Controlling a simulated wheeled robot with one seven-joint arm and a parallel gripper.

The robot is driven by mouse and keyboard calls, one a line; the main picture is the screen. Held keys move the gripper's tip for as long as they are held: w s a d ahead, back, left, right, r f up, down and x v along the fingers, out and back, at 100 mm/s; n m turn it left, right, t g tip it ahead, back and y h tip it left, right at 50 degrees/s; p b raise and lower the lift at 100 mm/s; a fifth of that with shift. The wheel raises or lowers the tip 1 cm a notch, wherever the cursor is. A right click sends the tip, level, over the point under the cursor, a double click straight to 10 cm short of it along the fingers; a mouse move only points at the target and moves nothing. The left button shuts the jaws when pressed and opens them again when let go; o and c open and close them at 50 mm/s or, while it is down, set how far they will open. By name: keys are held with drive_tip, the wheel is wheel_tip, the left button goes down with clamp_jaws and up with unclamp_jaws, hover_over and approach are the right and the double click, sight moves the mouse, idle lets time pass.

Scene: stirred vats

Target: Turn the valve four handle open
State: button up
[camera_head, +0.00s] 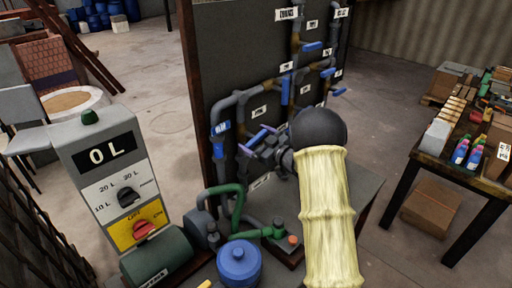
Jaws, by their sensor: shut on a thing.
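A dark panel (262,52) carries grey and brown pipes with several blue valve handles. Two purple-blue handles show at my gripper (262,150): an upper one (258,137) and a lower one (245,150). Other blue handles are upright (285,92) or sideways (312,46).
A control box (107,165) reading "0 L" stands at left, with a black knob and a red knob. A blue drum (239,265) and green pipes (237,208) sit below the panel. A cluttered table (425,150) is at right. The floor between is clear.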

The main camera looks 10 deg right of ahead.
drive_tip(key=n+b, duration=0.3)
drive_tip(key=b, duration=0.2)
drive_tip(key=f+n+b, duration=0.1)
drive_tip(key=n+b, duration=0.3)
drive_tip(key=b, duration=0.2)
drive_tip(key=shift+a, duration=0.1)
drive_tip(key=n+b, duration=0.3)
drive_tip(key=b, duration=0.2)
drive_tip(key=shift+s+n+b, duration=0.1)
drive_tip(key=shift+n+b, duration=0.2)
drive_tip(key=shift+n, duration=0.1)
drive_tip(key=n+b, duration=0.2)
drive_tip(key=b, duration=0.1)
drive_tip(key=shift+r+n, duration=0.2)
drive_tip(key=shift+n, duration=0.2)
drive_tip(key=o, duration=0.7)
drive_tip(key=shift+r, duration=0.1)
drive_tip(key=b+v, duration=0.1)
drive_tip(key=v, duration=1.6)
drive_tip(key=shift+s, duration=0.2)
